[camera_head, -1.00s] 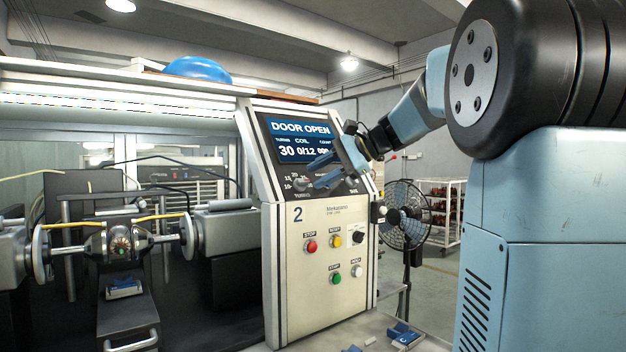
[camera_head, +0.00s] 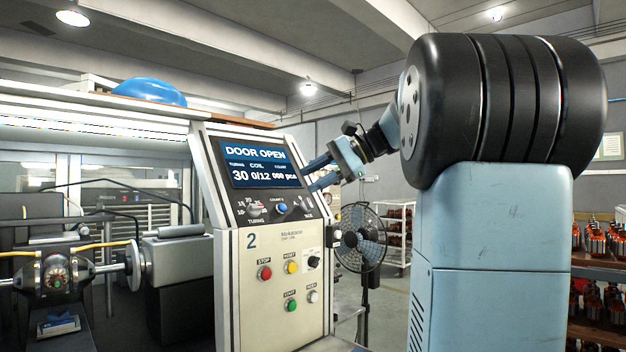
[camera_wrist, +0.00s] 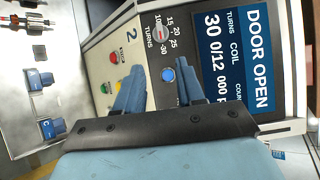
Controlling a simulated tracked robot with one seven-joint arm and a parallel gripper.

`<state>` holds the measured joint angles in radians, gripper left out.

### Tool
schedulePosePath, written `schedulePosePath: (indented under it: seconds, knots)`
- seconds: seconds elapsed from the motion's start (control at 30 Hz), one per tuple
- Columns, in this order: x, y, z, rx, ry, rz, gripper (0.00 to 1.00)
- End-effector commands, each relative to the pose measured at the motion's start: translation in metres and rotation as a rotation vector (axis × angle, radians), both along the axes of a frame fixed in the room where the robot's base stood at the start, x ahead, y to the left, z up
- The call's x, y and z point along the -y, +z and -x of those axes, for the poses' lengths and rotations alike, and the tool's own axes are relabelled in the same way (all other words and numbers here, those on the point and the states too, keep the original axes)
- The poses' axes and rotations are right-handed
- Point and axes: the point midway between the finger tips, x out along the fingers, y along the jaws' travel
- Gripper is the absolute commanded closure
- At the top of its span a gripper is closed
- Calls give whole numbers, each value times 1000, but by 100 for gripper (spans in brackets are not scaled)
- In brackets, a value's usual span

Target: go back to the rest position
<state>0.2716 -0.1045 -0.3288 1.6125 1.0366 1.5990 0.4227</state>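My gripper (camera_head: 318,172) is in front of the upper right part of the machine's control panel (camera_head: 285,262), near its screen (camera_head: 258,166). In the wrist view my gripper (camera_wrist: 158,75) shows two blue fingers spread apart with nothing between them. The screen reads DOOR OPEN, 30 turns and coil 0/12. A blue knob (camera_head: 282,208) sits below the screen and also shows in the wrist view (camera_wrist: 168,74), beyond the gap between the fingers. The fingers appear clear of the panel, though the exact distance cannot be told.
The winding machine's spindle and armature (camera_head: 58,275) are at the left. A fan (camera_head: 361,238) stands right of the panel. Shelves with copper-wound parts (camera_head: 597,240) are at the far right. Blue parts (camera_wrist: 40,80) lie on the surface beside the panel.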

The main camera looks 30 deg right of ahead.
Motion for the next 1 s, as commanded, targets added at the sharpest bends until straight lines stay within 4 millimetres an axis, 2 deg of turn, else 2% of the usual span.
schedulePosePath:
  seconds: [0.27,0.37,0.43,0.57,0.7,1.0]
  knots:
    - [-2,-1,1,0,1,4,62]
    - [-10,-10,8,-3,10,34,62]
    - [-21,-23,18,-5,21,81,62]
    - [-49,-62,45,-7,62,220,62]
    - [-76,-109,80,9,130,408,62]
    - [-108,-211,159,110,338,854,62]
